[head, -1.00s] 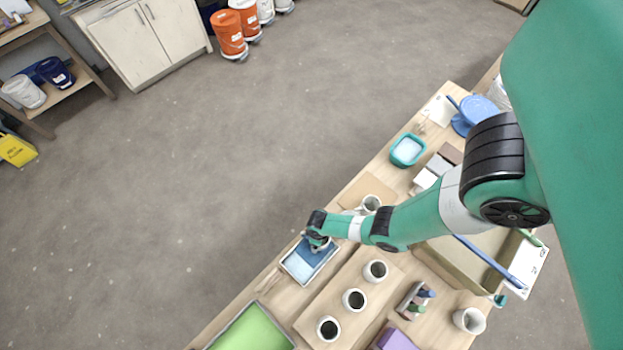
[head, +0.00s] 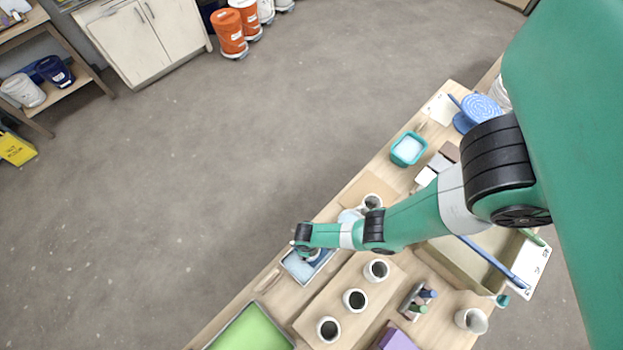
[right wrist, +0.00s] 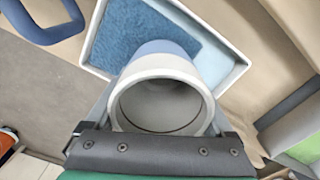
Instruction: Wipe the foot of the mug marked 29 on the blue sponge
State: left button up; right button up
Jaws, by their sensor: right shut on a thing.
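My right gripper (head: 306,254) is over the white tray (head: 290,272) at the table's left edge. In the right wrist view it is shut on a pale mug (right wrist: 162,92), with its open mouth facing the camera and a blue-grey lower part. Beyond the mug lies the blue sponge (right wrist: 118,35) inside the white tray (right wrist: 231,77). The mug's foot is hidden behind its body, so I cannot tell whether it touches the sponge. No mark 29 can be read. My left gripper is not in view.
Several mugs stand on a wooden board (head: 312,316) beside the tray, and another mug (head: 372,201) stands above it. A green-filled tray (head: 250,330) is below. A teal tub (head: 408,149) stands toward the top. Open floor lies left of the table.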

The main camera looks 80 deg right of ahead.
jog(key=shift+w+a, duration=0.25)
jog(key=shift+a, duration=0.1)
notch_tip(320, 180, up, 7)
jog(key=p, duration=0.7)
jog(key=shift+r, duration=0.1)
